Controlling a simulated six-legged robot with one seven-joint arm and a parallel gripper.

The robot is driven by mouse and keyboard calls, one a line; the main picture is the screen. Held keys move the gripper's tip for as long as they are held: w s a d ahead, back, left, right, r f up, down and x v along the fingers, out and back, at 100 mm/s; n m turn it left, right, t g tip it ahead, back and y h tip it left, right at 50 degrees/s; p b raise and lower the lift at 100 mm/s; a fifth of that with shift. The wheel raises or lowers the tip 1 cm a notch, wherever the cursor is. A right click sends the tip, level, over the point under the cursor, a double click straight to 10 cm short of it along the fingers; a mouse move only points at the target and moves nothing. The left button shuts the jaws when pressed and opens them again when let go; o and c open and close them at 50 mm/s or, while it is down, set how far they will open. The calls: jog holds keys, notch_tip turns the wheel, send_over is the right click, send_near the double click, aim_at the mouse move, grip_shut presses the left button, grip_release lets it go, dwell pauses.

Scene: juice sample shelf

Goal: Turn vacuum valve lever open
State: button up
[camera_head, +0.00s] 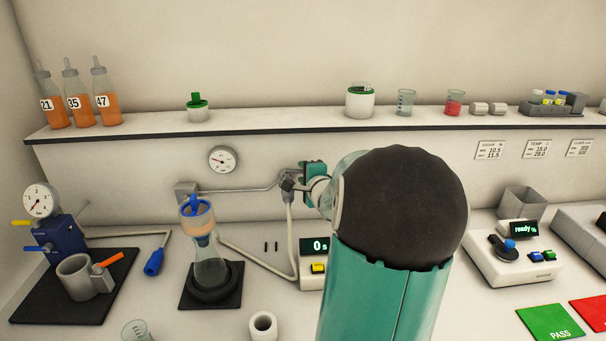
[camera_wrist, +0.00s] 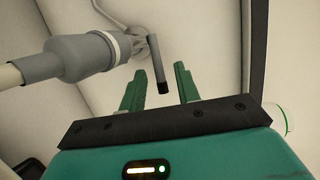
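The vacuum valve lever (camera_wrist: 156,62) is a thin grey bar with a black tip, pointing down in the wrist view. It joins the grey valve body (camera_wrist: 85,55) fixed near the wall. My gripper (camera_wrist: 163,80) is open, with two green fingers apart.
A filter flask (camera_head: 209,262) with a blue-rimmed funnel stands left of the valve. A wall gauge (camera_head: 223,160) is above the pipe (camera_head: 240,189). A hose (camera_head: 292,235) hangs below the valve, beside a timer (camera_head: 314,247). The shelf edge (camera_head: 250,129) runs above.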

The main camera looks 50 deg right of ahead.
jog(key=shift+w+d, duration=0.15)
jog(key=shift+w, duration=0.1)
grip_shut()
jog(key=shift+a+m+g+h, duration=0.2)
jog(key=shift+m+g+h, duration=0.1)
jog(key=shift+h, duration=0.1)
jog(key=shift+w+a+m+g+h, duration=0.1)
jog(key=shift+a+m+g+h, duration=0.35)
jog(key=shift+m+g+h, duration=0.55)
jog(key=shift+s+a+m+g+h, duration=0.1)
jog(key=shift+a+m+g+h, duration=0.35)
jog(key=shift+m+g+h, duration=0.6)
jog(key=shift+w+a+m+g+h, duration=0.1)
jog(key=shift+a+m+g+h, duration=0.45)
jog(key=shift+m+g, duration=0.75)
jog(key=shift+f+g, duration=0.1)
jog(key=shift+g, duration=0.35)
